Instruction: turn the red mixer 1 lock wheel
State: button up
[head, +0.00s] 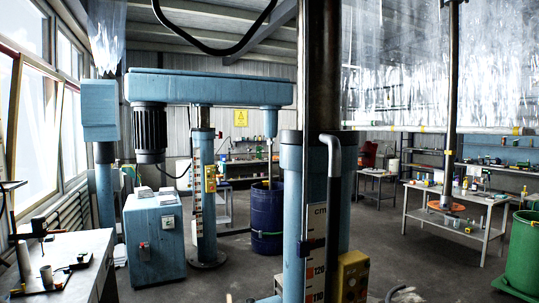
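I cannot make out a red lock wheel for mixer 1 in the head view. A thick blue disperser column (290,200) stands close in front, with a grey pipe (333,190) and a cm scale (316,255) on it. A yellow control box (352,275) is fixed low on its right side. A second blue mixer (205,88) stands farther back, with a dark motor and its own column (205,150). My gripper is not recognisable in the view; small pale and dark shapes at the bottom edge are too cut off to tell.
A blue drum (267,222) stands under the far mixer. A blue cabinet (155,240) and a grey bench (75,262) are at the left. A metal table (460,222) and a green drum (522,255) are at the right. Open floor (400,258) lies between the near column and the table.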

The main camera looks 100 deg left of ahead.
aim_at(367, 154)
jog(key=i+j+u, duration=0.1)
jog(key=u, duration=0.85)
jog(key=i+u, duration=0.15)
jog(key=u, duration=0.3)
jog(key=i+u, duration=0.1)
jog(key=u, duration=0.4)
jog(key=i+u, duration=0.1)
jog(key=u, duration=0.35)
jog(key=i+l+u, duration=0.2)
jog(key=u, duration=0.15)
jog(key=i+l+u, duration=0.15)
jog(key=l+u, duration=0.2)
jog(key=i+l+u, duration=0.1)
jog(key=l+u, duration=0.95)
jog(key=l, duration=2)
jog(key=i+u, duration=0.05)
jog(key=i, duration=0.05)
